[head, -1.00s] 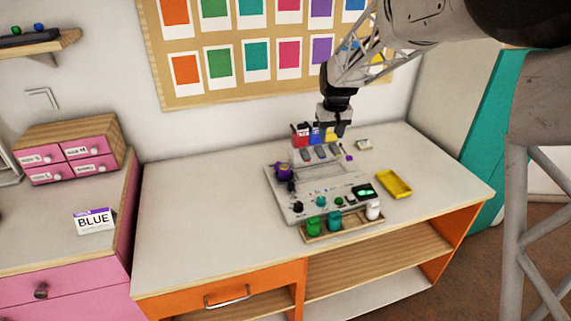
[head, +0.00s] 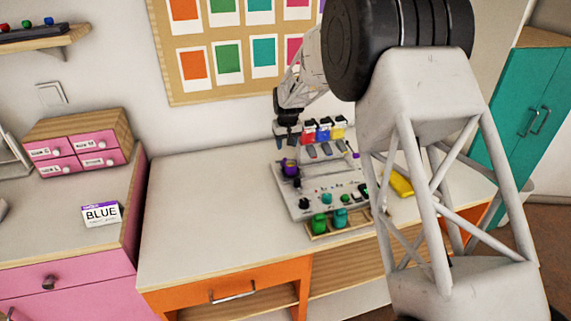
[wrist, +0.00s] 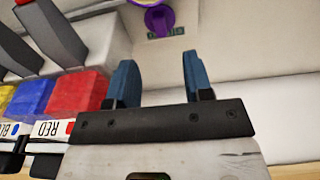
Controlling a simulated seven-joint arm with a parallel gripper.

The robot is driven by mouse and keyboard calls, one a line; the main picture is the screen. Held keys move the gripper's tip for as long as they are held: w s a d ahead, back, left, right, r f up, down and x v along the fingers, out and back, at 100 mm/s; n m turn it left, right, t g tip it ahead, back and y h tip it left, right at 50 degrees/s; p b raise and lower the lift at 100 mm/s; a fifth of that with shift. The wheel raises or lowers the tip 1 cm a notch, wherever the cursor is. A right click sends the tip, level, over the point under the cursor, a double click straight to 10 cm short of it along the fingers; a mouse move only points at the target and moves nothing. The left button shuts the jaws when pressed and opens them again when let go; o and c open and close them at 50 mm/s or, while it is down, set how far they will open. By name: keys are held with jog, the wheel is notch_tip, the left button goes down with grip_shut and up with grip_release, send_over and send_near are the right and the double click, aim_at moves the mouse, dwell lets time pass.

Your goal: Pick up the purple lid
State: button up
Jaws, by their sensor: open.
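A round purple piece (head: 290,168), which looks like the lid, sits at the back left of the grey bead board (head: 308,202) in the head view.
Red (wrist: 77,92), blue (wrist: 33,96) and yellow blocks with name labels stand to the left in the wrist view. Green (head: 319,222) and teal jars stand at the board's front. A yellow tray (head: 401,184) is partly hidden by my arm. The table's left side is clear.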

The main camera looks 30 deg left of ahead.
aim_at(285, 160)
dwell(0.3)
jog(key=shift+w+a+f, duration=0.1)
jog(key=shift+w+f, duration=0.05)
jog(key=shift+f, duration=1.15)
jog(key=shift+a+f, duration=0.2)
jog(key=shift+f, duration=2.4)
grip_shut()
